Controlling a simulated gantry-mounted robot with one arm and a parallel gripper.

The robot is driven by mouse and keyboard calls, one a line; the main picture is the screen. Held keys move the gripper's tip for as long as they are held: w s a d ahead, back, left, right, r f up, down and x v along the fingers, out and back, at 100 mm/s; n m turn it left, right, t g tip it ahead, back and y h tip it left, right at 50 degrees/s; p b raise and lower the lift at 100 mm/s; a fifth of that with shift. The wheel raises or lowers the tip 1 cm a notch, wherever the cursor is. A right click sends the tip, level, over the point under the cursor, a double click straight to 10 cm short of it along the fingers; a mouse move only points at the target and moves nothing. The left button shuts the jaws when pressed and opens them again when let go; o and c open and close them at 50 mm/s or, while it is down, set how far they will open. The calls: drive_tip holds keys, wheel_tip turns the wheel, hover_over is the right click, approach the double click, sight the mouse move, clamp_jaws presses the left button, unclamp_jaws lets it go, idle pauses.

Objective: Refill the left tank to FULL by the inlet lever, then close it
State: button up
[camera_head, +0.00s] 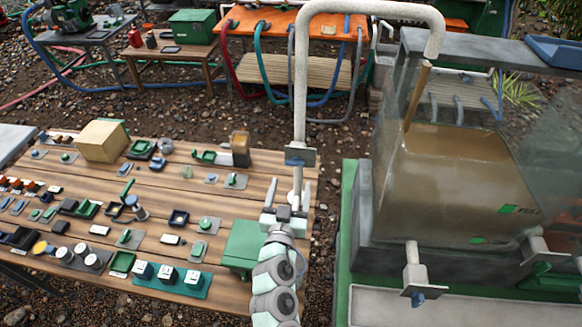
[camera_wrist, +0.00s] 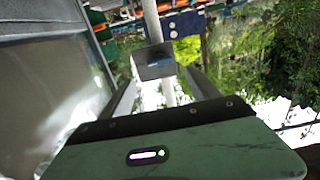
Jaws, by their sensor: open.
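The clear-walled tank (camera_head: 455,190) at right in the head view holds brown water. A green FULL mark (camera_head: 518,209) is on its front wall, with another green mark lower down. I cannot tell the exact level against the FULL mark. A white inlet pipe (camera_head: 300,80) rises and bends over the tank; a brown stream (camera_head: 417,95) falls from its spout. A grey lever block (camera_head: 300,155) sits on the pipe; it also shows in the wrist view (camera_wrist: 155,62). My gripper (camera_head: 290,195) is open just below the block, fingers on either side of the pipe, apparently not gripping.
A wooden table (camera_head: 150,205) at left carries many small switches and boxes, with a green box (camera_head: 243,245) beside my arm. The tank's green frame (camera_head: 345,240) stands close at right. A valve (camera_head: 415,275) sticks out below the tank. Hoses and tables stand behind.

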sight(295, 164)
drive_tip(key=w, duration=0.5)
drive_tip(key=w+d, duration=0.1)
drive_tip(key=w, duration=0.1)
drive_tip(key=shift+w, duration=0.4)
drive_tip(key=c, duration=1.4)
